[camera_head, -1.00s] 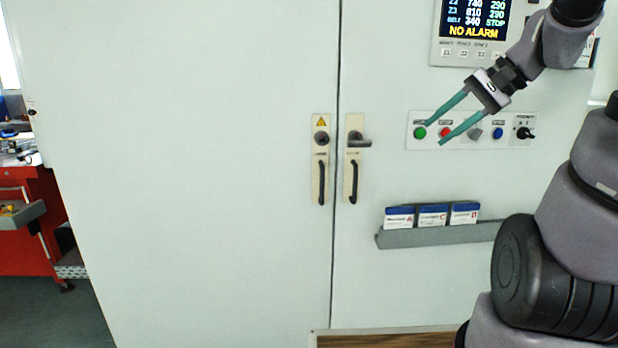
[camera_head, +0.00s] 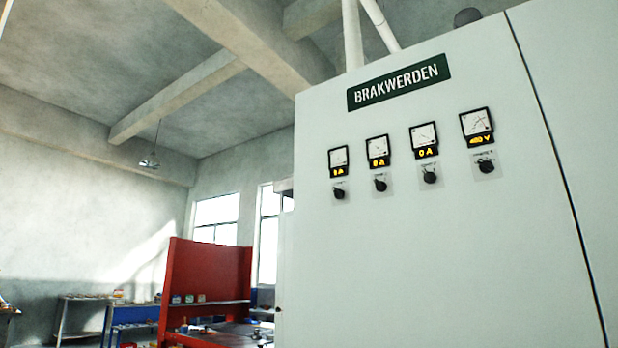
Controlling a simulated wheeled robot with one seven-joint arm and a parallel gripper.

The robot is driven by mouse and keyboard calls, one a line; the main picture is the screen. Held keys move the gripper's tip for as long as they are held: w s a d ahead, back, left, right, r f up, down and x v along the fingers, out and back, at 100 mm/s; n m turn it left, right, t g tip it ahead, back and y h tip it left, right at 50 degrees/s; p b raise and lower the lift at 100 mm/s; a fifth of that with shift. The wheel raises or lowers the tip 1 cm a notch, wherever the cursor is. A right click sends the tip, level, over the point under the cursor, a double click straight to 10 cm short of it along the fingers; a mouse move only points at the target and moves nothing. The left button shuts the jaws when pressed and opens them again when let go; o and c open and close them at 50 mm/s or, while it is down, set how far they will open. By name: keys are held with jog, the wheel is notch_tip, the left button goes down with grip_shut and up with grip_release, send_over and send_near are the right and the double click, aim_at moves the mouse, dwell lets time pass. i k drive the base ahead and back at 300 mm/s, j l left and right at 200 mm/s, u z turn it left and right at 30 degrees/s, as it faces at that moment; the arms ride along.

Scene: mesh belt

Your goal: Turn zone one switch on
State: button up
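Several black rotary switches sit in a row on the upper part of a pale cabinet (camera_head: 420,260), each under its own meter. The leftmost switch (camera_head: 339,191) is under a meter (camera_head: 338,160) with a yellow reading that looks like 0 A. To its right are a second switch (camera_head: 380,183), a third switch (camera_head: 430,174) and, under a meter (camera_head: 477,125) marked V, a fourth switch (camera_head: 486,163). The small labels are too blurred to tell which switch is zone one. My gripper is out of view.
A green BRAKWERDEN sign (camera_head: 399,82) is above the meters. A dark door seam (camera_head: 560,165) runs down the cabinet's right side. A red workbench (camera_head: 208,280) stands beyond the cabinet's left edge, with shelving (camera_head: 85,310) farther back.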

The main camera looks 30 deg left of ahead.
aim_at(339, 194)
jog(key=u, duration=1.15)
